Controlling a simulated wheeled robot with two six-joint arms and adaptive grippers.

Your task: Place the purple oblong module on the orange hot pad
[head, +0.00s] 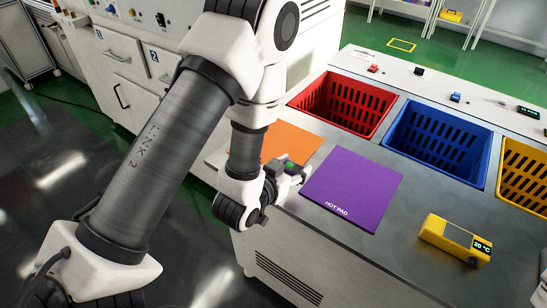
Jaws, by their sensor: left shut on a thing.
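The orange pad (285,140) lies flat on the grey bench top, partly hidden behind my left arm. A purple pad (352,190) printed "HOT PAD" lies to the right of it. My left gripper (290,171) is low over the bench, between the orange pad and the near left edge of the purple pad. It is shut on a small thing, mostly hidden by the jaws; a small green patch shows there. I cannot make out a purple oblong module. My right gripper is out of view.
A red basket (341,104), a blue basket (437,140) and a yellow basket (524,176) stand along the back of the bench. A yellow meter (454,239) reading 20 °C sits at the right. Bare bench top lies between the purple pad and the meter.

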